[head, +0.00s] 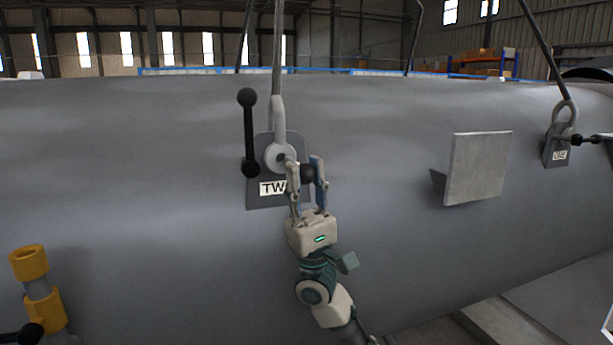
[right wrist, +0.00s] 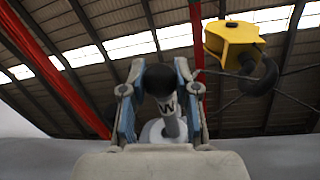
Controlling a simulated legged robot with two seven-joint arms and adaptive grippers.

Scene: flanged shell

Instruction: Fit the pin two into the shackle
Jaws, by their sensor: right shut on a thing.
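The fingers hide whether the shaft enters the eye. My left gripper is out of view.
A black bar with balled ends (head: 249,135) stands left of the shackle. The grey shell (head: 150,230) fills the background. A square plate (head: 478,168) juts out at right, before shackle one (head: 564,118). A yellow fitting (head: 40,290) is at lower left. A yellow hook block (right wrist: 235,42) hangs overhead.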

